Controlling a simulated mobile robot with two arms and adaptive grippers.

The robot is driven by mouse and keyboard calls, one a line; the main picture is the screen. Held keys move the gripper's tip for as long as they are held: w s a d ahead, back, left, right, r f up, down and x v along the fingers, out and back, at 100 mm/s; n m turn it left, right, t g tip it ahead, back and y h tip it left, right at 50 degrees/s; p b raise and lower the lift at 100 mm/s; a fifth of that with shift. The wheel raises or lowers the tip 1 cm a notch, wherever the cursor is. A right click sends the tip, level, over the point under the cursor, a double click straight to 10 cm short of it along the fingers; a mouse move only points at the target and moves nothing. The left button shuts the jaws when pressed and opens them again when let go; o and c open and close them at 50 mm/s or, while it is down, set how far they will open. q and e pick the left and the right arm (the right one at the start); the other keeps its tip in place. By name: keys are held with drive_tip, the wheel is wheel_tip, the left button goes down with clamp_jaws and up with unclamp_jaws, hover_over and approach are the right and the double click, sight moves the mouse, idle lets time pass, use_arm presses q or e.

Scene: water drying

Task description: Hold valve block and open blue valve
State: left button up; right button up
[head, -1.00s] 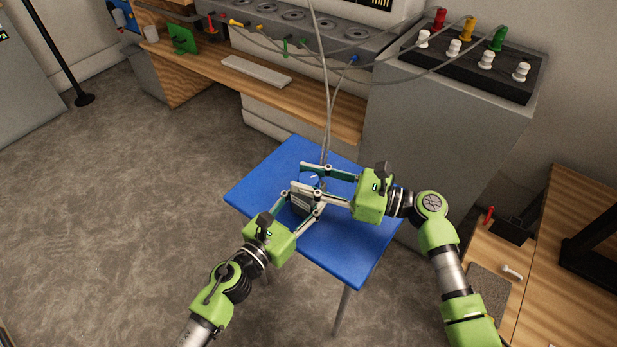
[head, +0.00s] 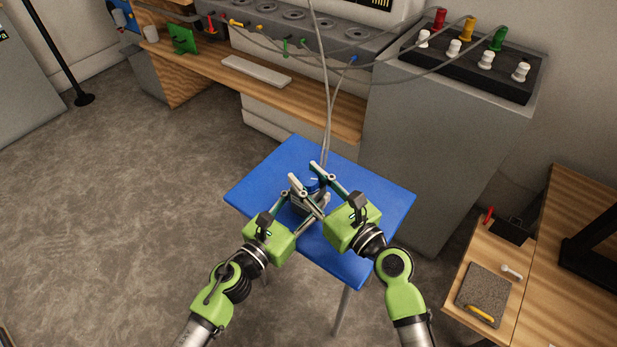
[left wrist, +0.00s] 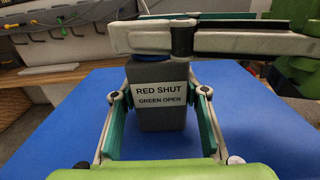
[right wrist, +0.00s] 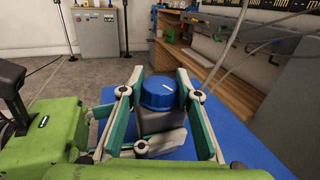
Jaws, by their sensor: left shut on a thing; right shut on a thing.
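The grey valve block (left wrist: 160,118) stands upright on the blue table, its label reading "RED SHUT" and "GREEN OPEN". My left gripper (head: 307,199) is shut on the block's sides. The round blue valve (right wrist: 157,92), with a white line on top, sits on the block and also shows in the head view (head: 314,185). My right gripper (right wrist: 161,90) is shut on the blue valve, one finger on each side. In the left wrist view its fingers cross over the block's top and hide most of the valve.
The blue table (head: 262,190) is otherwise mostly clear. Grey hoses (head: 328,110) run up behind the block. A grey cabinet (head: 430,150) stands close behind right, and a wooden bench (head: 345,115) behind. A side table (head: 520,310) at right holds a grey pad and small tools.

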drive_tip(key=shift+f, duration=0.1)
idle(0.3)
drive_tip(key=o, duration=1.2)
drive_tip(key=shift+c, duration=0.2)
drive_tip(key=shift+d, duration=0.1)
drive_tip(key=v, duration=1.2)
